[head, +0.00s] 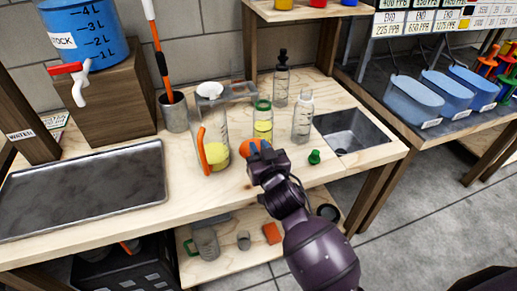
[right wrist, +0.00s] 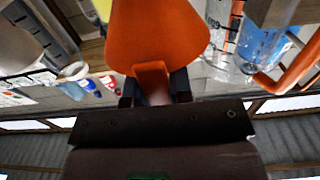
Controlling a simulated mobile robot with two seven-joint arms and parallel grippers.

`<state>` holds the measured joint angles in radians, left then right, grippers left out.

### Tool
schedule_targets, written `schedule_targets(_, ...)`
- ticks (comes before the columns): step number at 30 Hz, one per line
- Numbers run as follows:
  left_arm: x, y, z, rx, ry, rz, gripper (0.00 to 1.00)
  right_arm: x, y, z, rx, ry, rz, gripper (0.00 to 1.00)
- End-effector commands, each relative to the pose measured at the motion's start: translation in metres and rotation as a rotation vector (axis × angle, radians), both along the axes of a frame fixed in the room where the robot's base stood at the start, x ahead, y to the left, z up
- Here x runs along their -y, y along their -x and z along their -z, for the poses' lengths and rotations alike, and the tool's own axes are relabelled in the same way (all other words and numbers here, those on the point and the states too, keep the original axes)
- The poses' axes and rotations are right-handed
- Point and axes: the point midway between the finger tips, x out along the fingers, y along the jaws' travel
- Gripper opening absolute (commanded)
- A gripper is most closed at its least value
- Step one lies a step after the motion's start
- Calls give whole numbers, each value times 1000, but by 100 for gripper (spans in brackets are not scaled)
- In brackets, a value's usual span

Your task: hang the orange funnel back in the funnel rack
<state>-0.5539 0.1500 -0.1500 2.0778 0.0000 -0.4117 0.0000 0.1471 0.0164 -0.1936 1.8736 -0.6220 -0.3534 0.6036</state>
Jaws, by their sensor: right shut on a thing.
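The orange funnel (head: 257,146) is in my right gripper (head: 262,160), above the front part of the wooden bench. In the right wrist view the funnel (right wrist: 155,35) fills the top middle, and the fingers (right wrist: 154,88) are closed on its orange tab. My gripper partly hides the funnel in the head view. A grey bracket-like piece (head: 241,88) stands at the back of the bench, behind the jug and the green-ringed cylinder; I cannot tell whether it is the funnel rack. My left gripper is not in view.
A jug (head: 215,135) with an orange handle and yellow liquid stands left of the funnel. A green-ringed cylinder (head: 263,120), a clear bottle (head: 303,115) and a dark-capped bottle (head: 281,85) stand behind it. A green stopper (head: 314,157) and a sink (head: 352,131) are to the right.

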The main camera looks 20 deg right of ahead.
Motion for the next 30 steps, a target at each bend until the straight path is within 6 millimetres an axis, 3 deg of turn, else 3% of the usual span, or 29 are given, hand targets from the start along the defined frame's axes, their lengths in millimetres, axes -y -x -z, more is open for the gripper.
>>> schedule_targets(11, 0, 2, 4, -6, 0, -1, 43, 0, 0, 3, 1, 0, 0, 0)
schedule_targets(12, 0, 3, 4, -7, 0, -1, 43, 0, 0, 3, 1, 0, -1, 22)
schedule_targets(17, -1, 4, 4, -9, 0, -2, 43, 0, 0, 2, 2, 1, -1, 46)
schedule_targets(30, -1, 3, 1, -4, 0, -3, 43, 0, 7, -1, 1, 0, 0, 46)
